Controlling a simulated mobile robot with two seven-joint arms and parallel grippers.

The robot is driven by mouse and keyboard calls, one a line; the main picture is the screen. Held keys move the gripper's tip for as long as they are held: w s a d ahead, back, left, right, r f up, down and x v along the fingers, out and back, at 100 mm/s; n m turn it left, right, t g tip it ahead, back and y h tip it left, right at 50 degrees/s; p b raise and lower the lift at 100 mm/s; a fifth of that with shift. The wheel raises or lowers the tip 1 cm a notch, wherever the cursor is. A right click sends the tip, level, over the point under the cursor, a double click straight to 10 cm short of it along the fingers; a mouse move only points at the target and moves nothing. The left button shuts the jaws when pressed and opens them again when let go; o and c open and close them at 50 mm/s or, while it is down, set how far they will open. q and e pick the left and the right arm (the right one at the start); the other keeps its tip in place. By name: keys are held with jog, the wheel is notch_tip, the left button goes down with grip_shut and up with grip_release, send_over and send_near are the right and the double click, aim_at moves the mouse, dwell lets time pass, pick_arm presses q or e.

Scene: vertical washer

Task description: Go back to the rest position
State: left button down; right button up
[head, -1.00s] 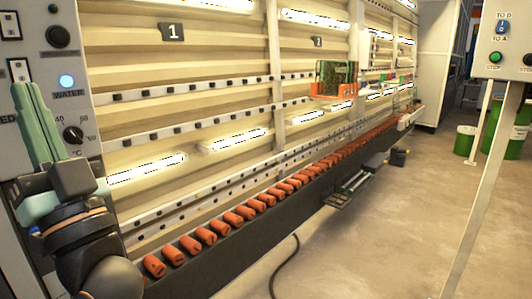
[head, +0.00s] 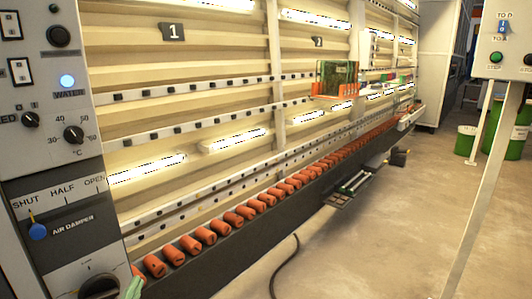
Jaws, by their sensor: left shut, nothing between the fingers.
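Only the green fingertips of my left gripper (head: 134,286) show, at the bottom edge of the head view, in front of the lower right of the control panel (head: 75,175). They are shut and empty, and apart from the panel's knobs as far as I can see. The rest of the left arm is out of view. My right gripper is not in view. The blue water button (head: 67,82) is lit. The black temperature knob (head: 74,134) and the blue-tipped air damper lever (head: 38,231), at the SHUT end, are in plain view.
The vertical washer (head: 200,100) runs away to the right, with a row of orange rollers (head: 227,219) along its lower edge. A glass pane (head: 337,77) stands farther along it. A post with a control box (head: 501,45) stands at right. Floor between (head: 370,240) is mostly clear.

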pick_arm(q)
jog(key=s+f+n+g+h, duration=0.15)
jog(key=s+f+g, duration=0.35)
jog(key=s+f, duration=0.75)
jog(key=s+f+n+g+h, duration=0.15)
jog(key=s+f+g, duration=0.25)
jog(key=s+f, duration=0.9)
jog(key=w+d+f+n+h, duration=0.1)
jog(key=w+d+n, duration=0.15)
jog(key=d, duration=0.35)
jog(key=w+d+f+n, duration=0.1)
jog(key=d+f+n, duration=0.15)
jog(key=d, duration=0.25)
notch_tip(320, 180, up, 6)
jog(key=t+p, duration=0.1)
jog(key=p, duration=0.4)
jog(key=shift+s+a+r+p, duration=0.15)
jog(key=shift+s+a+p, duration=0.1)
jog(key=shift+s+p, duration=0.15)
